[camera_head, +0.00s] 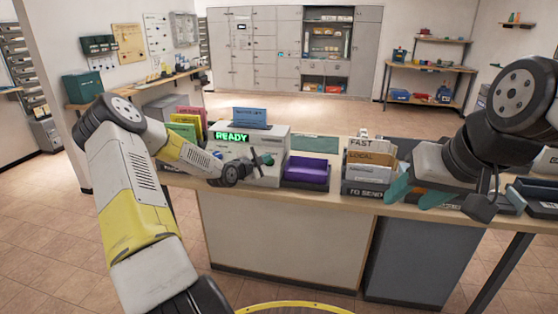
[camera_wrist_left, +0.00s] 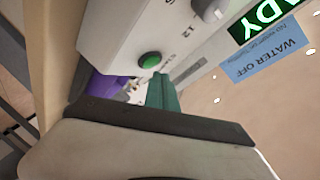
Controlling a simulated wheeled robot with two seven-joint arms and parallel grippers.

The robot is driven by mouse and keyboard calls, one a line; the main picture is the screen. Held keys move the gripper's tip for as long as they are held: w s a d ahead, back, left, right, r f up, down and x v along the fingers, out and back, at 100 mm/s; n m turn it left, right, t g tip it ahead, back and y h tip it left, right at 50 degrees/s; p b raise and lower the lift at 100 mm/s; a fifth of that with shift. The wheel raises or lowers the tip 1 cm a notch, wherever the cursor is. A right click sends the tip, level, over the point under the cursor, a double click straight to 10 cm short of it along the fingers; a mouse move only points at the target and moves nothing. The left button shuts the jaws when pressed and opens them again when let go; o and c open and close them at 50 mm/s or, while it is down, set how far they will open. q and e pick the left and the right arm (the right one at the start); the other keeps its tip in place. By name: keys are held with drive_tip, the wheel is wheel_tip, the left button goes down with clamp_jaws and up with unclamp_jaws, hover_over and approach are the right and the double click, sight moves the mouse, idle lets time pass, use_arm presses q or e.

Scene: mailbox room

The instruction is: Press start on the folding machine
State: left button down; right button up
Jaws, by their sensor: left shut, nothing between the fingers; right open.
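The folding machine (camera_head: 276,143) is a pale box on the counter with a lit green READY display (camera_head: 232,137). In the left wrist view its pale front (camera_wrist_left: 115,30) shows a round green button (camera_wrist_left: 149,60) and a grey knob (camera_wrist_left: 210,9). My left gripper (camera_head: 266,160) is in front of the machine, shut and empty. Its teal fingertips (camera_wrist_left: 163,90) appear just below the button in the wrist picture; I cannot tell whether they touch the machine. My right gripper (camera_head: 417,194) is open and empty over the counter's front edge, before the TO SEND holder.
The mail holder (camera_head: 366,187) has cards marked FAST and LOCAL. Coloured folders (camera_head: 187,125) stand to the left. A blue WATER OFF sign (camera_wrist_left: 265,52) is above the display. Dark trays lie at the right end.

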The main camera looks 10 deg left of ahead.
use_arm(q)
drive_tip(key=shift+w+f, duration=0.1)
idle(0.7)
drive_tip(key=shift+w+f, duration=0.15)
drive_tip(key=shift+f, duration=0.1)
drive_tip(key=shift+w+f, duration=0.2)
drive_tip(key=shift+f, duration=0.1)
idle(0.7)
drive_tip(key=shift+r, duration=0.1)
drive_tip(key=shift+s+r, duration=0.45)
drive_tip(key=shift+r, duration=0.1)
drive_tip(key=shift+s+r, duration=0.7)
drive_tip(key=shift+r, duration=0.35)
drive_tip(key=shift+s+r, duration=0.7)
drive_tip(key=shift+r, duration=0.3)
